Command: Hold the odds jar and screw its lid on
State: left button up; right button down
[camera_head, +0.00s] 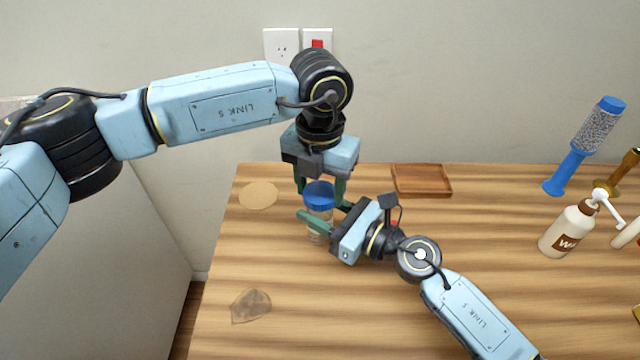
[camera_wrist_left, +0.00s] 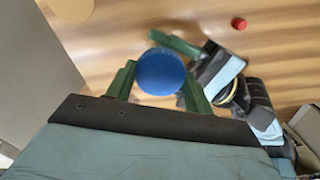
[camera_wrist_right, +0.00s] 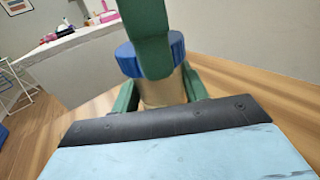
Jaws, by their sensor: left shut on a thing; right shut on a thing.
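The jar (camera_head: 317,236) stands upright on the wooden table, clear-looking with pale contents in the right wrist view (camera_wrist_right: 165,94). Its blue lid (camera_head: 319,190) sits on its mouth; I cannot tell how tightly. My left gripper (camera_head: 320,186) points down from above and is shut on the lid, which shows between its fingers in the left wrist view (camera_wrist_left: 160,72). My right gripper (camera_head: 326,213) comes from the right and is shut on the jar's body below the lid. In the right wrist view, a green left finger hides part of the lid (camera_wrist_right: 128,60).
A shallow wooden tray (camera_head: 422,193) lies at the table's back. A tan disc (camera_head: 258,195) and a translucent flat piece (camera_head: 251,306) lie left. A small red object (camera_wrist_left: 239,23) is near my right gripper. A pump bottle (camera_head: 567,232) and blue-capped dispenser (camera_head: 596,130) stand right.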

pick_arm(q)
jog(key=m, duration=0.3)
jog(key=shift+m, duration=0.4)
jog(key=m, duration=0.3)
jog(key=shift+m, duration=0.4)
jog(key=m, duration=0.3)
jog(key=shift+m, duration=0.4)
jog(key=m, duration=0.5)
jog(key=o, duration=1.1)
jog(key=shift+o, duration=0.2)
notch_tip(320, 180, up, 12)
